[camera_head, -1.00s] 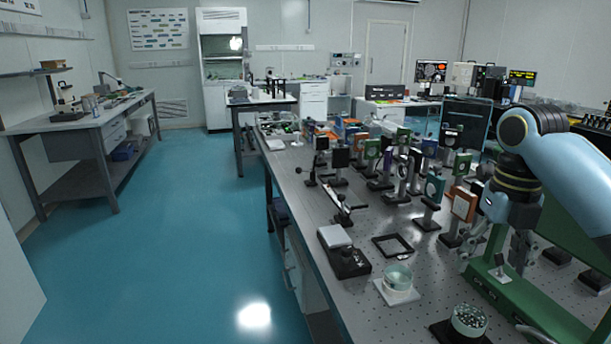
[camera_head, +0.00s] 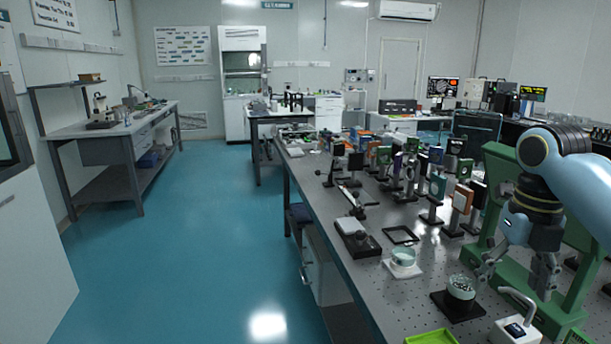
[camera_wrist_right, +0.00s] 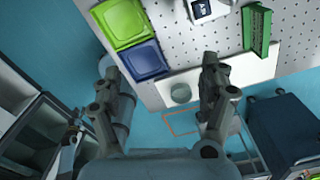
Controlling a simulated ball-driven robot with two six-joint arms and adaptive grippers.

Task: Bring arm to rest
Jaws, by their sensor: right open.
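My right arm (camera_head: 590,190) comes in from the right edge of the head view, light blue with dark joints. My right gripper (camera_head: 517,279) points down over the right side of the optical table, in front of a green frame. Its fingers are spread and nothing is between them. In the right wrist view the gripper (camera_wrist_right: 160,72) is also open and empty, with the table edge and teal floor beyond its fingers. My left arm and gripper are not in view.
The perforated optical table (camera_head: 375,285) carries many optic mounts, a glass dish of beads (camera_head: 461,287) and a white-handled device (camera_head: 516,326). A green tray (camera_wrist_right: 120,22) and a blue tray (camera_wrist_right: 146,62) lie near its edge. The floor (camera_head: 190,260) left of it is clear.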

